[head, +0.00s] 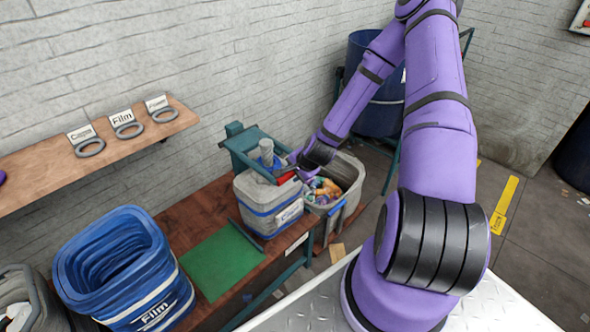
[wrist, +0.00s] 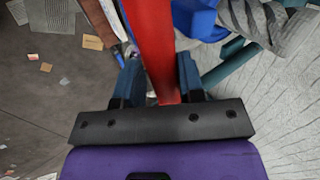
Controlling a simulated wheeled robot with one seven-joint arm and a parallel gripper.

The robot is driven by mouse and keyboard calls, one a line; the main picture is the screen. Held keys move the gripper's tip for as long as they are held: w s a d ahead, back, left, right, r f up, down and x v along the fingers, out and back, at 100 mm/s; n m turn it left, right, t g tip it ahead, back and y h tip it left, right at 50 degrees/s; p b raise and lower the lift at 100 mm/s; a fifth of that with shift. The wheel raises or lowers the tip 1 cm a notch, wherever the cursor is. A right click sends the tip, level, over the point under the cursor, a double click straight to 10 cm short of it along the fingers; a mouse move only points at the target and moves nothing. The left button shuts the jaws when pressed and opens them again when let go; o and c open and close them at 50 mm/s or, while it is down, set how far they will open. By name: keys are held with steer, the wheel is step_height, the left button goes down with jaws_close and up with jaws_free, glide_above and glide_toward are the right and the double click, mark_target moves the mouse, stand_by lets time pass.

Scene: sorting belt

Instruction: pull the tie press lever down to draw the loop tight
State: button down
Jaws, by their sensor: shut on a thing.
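The tie press (head: 245,152), a teal frame, stands at the back end of the bench against the wall. The red lever (head: 285,179) shows as a small patch beside my gripper (head: 292,168) in the head view. In the wrist view the red lever (wrist: 153,40) runs between the two blue fingers of my gripper (wrist: 159,72), which is shut on it. I cannot tell how tight the band is.
A bin of mixed scraps (head: 349,172) stands just right of the press. A green mat (head: 222,262) lies bare on the bench. A shelf (head: 45,180) with labelled rings is on the wall.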

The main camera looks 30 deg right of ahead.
steer(key=shift+s+f, duration=0.55)
steer(key=shift+s, duration=0.1)
steer(key=c, duration=0.8)
jaws_free()
steer(key=shift+d, duration=0.1)
steer(key=shift+c, duration=0.2)
steer(key=shift+w, duration=0.1)
steer(key=shift+w+r, duration=0.1)
steer(key=shift+w, duration=0.05)
steer(key=v, duration=1)
steer(key=shift+r, duration=0.4)
